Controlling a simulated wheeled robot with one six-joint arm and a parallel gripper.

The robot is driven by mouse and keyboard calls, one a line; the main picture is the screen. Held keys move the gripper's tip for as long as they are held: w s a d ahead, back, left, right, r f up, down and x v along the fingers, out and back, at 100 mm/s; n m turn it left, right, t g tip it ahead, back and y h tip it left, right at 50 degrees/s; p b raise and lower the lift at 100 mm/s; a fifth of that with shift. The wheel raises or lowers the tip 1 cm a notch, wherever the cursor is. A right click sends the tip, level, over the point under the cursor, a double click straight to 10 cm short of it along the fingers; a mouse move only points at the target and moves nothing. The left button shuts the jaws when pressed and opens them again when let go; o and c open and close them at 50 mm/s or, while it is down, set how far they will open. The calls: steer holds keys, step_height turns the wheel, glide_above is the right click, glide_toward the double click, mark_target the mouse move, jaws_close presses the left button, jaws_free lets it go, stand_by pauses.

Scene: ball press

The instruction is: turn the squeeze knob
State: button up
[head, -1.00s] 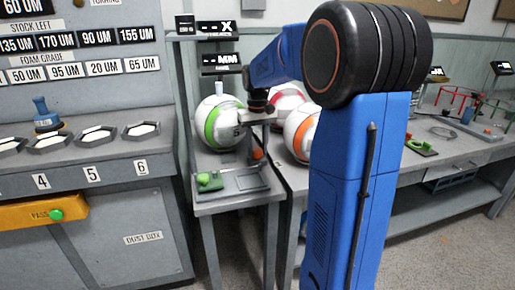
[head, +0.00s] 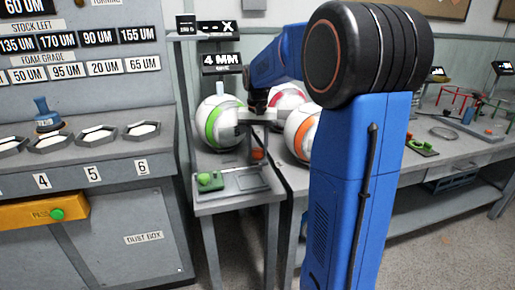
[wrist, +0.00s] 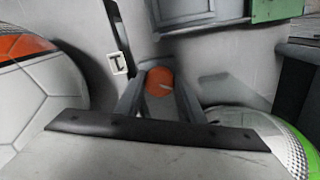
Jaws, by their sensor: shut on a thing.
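The squeeze knob is a round orange knob with a pale pointer mark (wrist: 163,83), seen in the wrist view between the two grey fingers of my gripper (wrist: 160,92). The fingers are shut on its sides. In the head view a bit of orange (head: 258,154) shows low beside the green-striped ball (head: 219,122). The display above the ball (head: 221,62) reads 4 MM.
An orange-striped ball (head: 302,132) and a red-striped ball stand close on the right. A green button (head: 208,181) sits at the stand's front left. A grey cabinet with trays stands left; a long bench runs right.

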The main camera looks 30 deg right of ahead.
mark_target(258, 150)
steer(key=o, duration=1)
step_height(258, 150, up, 17)
steer(key=shift+r, duration=0.2)
